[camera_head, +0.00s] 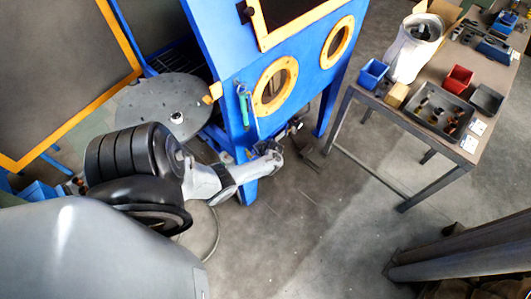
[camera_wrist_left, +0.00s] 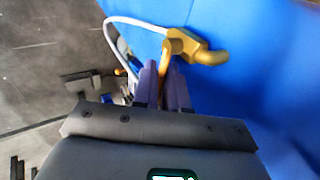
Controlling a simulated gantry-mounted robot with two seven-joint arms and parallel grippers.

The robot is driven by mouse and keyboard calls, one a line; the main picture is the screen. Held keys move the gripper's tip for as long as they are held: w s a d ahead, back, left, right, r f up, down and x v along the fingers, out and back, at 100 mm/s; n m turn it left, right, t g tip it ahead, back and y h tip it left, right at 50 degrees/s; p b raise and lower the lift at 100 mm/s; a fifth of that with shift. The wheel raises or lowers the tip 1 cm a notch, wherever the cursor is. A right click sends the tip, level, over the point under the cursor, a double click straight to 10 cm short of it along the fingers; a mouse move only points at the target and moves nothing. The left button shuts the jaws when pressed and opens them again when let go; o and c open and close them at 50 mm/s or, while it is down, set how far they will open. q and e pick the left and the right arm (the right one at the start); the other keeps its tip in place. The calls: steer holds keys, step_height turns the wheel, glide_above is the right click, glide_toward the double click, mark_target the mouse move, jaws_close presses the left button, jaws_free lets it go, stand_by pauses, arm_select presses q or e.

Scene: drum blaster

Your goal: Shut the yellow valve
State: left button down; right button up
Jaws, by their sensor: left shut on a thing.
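The yellow valve (camera_wrist_left: 208,56) shows in the left wrist view, against the blue cabinet wall. Its bent handle runs down between the fingers of my left gripper (camera_wrist_left: 163,78). The fingers are shut on the handle. In the head view my left gripper (camera_head: 276,150) is low at the front of the blue blaster cabinet (camera_head: 225,60), beside its leg. The valve cannot be made out there, at the gripper and cabinet edge. My right gripper is not in view.
A white hose (camera_wrist_left: 135,22) curves close beside the valve in the left wrist view. In the head view a workbench (camera_head: 440,80) with bins and a dark tray (camera_head: 463,128) stands at the right. The floor (camera_head: 310,220) between is mostly clear.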

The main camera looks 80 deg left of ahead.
arm_select(q)
steer(key=shift+f, duration=0.15)
steer(key=c, duration=1.5)
jaws_free()
steer(key=shift+o, duration=0.6)
steer(key=shift+w+a, duration=0.1)
steer(key=shift+a, duration=0.1)
steer(key=shift+d, duration=0.1)
steer(key=shift+d+r, duration=0.1)
steer(key=shift+r, duration=0.15)
steer(key=p+v, duration=0.4)
steer(key=v, duration=0.6)
steer(key=shift+r+p, duration=0.2)
steer(key=shift+p, duration=0.1)
